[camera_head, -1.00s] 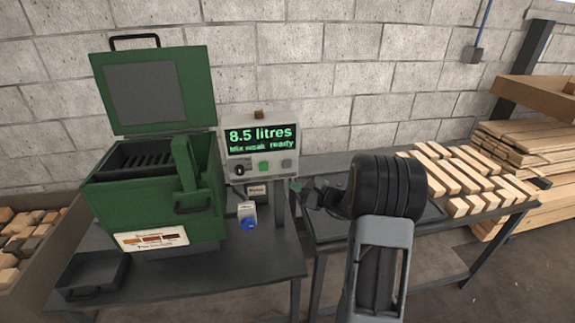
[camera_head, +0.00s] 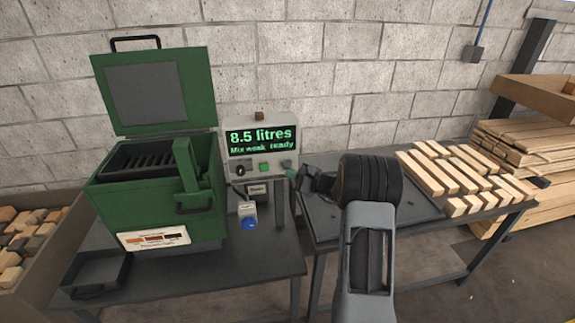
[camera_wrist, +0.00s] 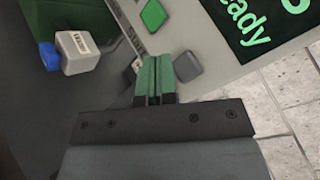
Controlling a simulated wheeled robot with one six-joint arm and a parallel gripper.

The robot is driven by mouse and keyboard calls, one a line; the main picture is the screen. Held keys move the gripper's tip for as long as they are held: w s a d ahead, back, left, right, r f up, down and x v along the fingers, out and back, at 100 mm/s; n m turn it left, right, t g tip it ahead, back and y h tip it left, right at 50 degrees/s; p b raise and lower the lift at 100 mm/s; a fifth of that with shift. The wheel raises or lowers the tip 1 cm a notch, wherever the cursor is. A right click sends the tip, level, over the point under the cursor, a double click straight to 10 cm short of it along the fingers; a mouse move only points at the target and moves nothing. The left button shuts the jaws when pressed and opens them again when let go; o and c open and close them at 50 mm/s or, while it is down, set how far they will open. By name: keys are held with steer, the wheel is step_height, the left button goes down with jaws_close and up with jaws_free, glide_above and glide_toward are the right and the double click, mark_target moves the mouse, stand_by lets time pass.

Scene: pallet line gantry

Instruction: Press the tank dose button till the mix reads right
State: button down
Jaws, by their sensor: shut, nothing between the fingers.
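The control panel (camera_head: 233,134) stands beside the green tank (camera_head: 150,203). Its screen (camera_head: 261,139) reads "8.5 litres" and "Mix weak ready". Below the screen are a black knob (camera_head: 240,170), a green button (camera_head: 264,167) and a grey button (camera_head: 287,164). The green button (camera_wrist: 153,15) and grey button (camera_wrist: 187,66) also show in the wrist view. My gripper (camera_head: 293,175) is shut and empty at the panel's lower right corner. In the wrist view its green fingertips (camera_wrist: 153,72) lie just beside the grey button; I cannot tell whether they touch.
A small white box (camera_head: 247,208) with a blue part (camera_head: 249,224) sits below the panel; it also shows in the wrist view (camera_wrist: 80,52). The tank's lid (camera_head: 155,90) is up. Wooden blocks (camera_head: 462,175) lie on the right bench. A block wall stands behind.

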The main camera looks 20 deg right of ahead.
mark_target(276, 165)
steer(key=shift+w+d+f, duration=0.1)
steer(key=shift+w+d, duration=0.1)
steer(key=shift+w, duration=0.75)
stand_by(0.7)
steer(key=shift+w+d+b, duration=0.15)
steer(key=shift+w+b, duration=0.75)
steer(key=shift+b, duration=0.1)
stand_by(1.4)
steer(key=shift+s, duration=0.1)
stand_by(0.4)
steer(key=shift+s+b, duration=0.5)
steer(key=shift+s, duration=0.3)
steer(key=shift+s+a, duration=0.1)
steer(key=shift+a, duration=0.1)
steer(key=shift+s+a+b, duration=0.25)
steer(key=shift+s+b, duration=0.25)
steer(key=shift+s, duration=0.7)
steer(key=shift+s+a+b, duration=0.2)
steer(key=shift+s+b, duration=0.3)
steer(key=shift+s, duration=0.65)
